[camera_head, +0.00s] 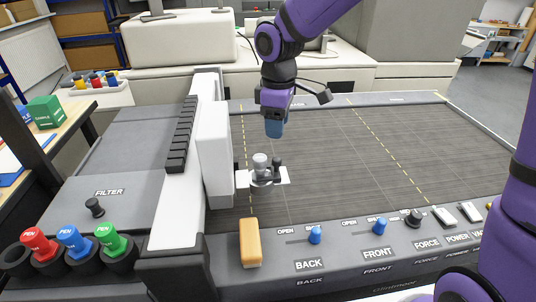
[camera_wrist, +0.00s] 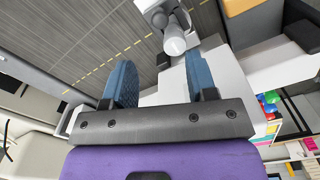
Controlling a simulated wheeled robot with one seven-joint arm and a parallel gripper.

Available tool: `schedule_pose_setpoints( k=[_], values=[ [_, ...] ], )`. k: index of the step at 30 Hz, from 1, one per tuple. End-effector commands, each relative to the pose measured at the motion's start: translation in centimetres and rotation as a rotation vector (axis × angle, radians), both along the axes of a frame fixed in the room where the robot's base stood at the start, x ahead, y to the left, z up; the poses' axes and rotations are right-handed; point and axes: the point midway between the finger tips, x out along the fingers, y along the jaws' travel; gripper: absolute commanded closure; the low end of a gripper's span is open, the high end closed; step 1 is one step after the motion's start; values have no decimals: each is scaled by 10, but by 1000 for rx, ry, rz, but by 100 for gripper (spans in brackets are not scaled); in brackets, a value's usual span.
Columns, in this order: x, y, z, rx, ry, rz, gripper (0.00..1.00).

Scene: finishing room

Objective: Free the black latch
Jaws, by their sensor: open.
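The black latch (camera_head: 277,164) stands on the small white plate of the plotter carriage (camera_head: 215,150), just right of a grey round-topped holder (camera_head: 260,163). My gripper (camera_head: 274,130) hangs above and a little behind the latch, with a clear gap between. In the wrist view my gripper (camera_wrist: 160,62) is open, its two blue fingers apart with nothing between them. The grey holder (camera_wrist: 175,42) shows just beyond the fingertips there. I cannot clearly make out the latch in the wrist view.
The flat grey plotter bed (camera_head: 340,150) is clear. Red, blue and green pens (camera_head: 73,240) stand in holders at front left. An orange block (camera_head: 250,243) sits at the front edge, left of the blue BACK lever (camera_head: 315,235) and FRONT lever (camera_head: 379,226). A white gantry beam (camera_head: 190,190) lies left of the carriage.

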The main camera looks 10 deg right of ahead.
Motion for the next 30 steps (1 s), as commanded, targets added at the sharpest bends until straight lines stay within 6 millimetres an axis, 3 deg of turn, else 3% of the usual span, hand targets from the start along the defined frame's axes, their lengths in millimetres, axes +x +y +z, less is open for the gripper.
schedule_pose_setpoints(
  k=[18,30],
  values=[
    [-1,0,-92,-1,1,-3,48],
    [0,0,-102,1,-1,-3,48]
  ],
)
